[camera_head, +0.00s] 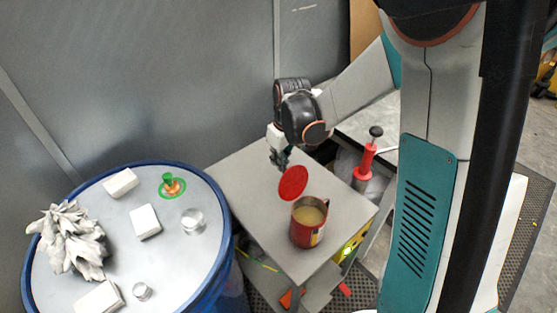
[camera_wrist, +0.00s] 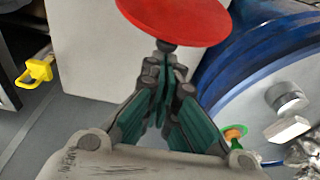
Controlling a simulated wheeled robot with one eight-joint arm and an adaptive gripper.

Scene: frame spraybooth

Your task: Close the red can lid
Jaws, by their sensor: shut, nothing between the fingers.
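The red can (camera_head: 308,224) stands upright on the grey table and holds a pale, yellowish content. Its round red lid (camera_head: 293,183) is raised steeply at the can's far left side, so the can is open. My gripper (camera_head: 280,158) is just behind the lid, above the table. In the wrist view the lid (camera_wrist: 178,18) lies just beyond the fingertips of my gripper (camera_wrist: 165,50). The fingers are shut with nothing between them. I cannot tell whether the fingertips touch the lid. The can's body is hidden in the wrist view.
A blue-rimmed drum (camera_head: 225,225) at the left carries white blocks (camera_head: 145,222), small metal tins (camera_head: 193,221), a green-and-orange piece (camera_head: 172,185) and a crumpled grey clump (camera_head: 72,240). A red-handled tool (camera_head: 366,160) is right of the grey table (camera_head: 235,170). A wall stands behind.

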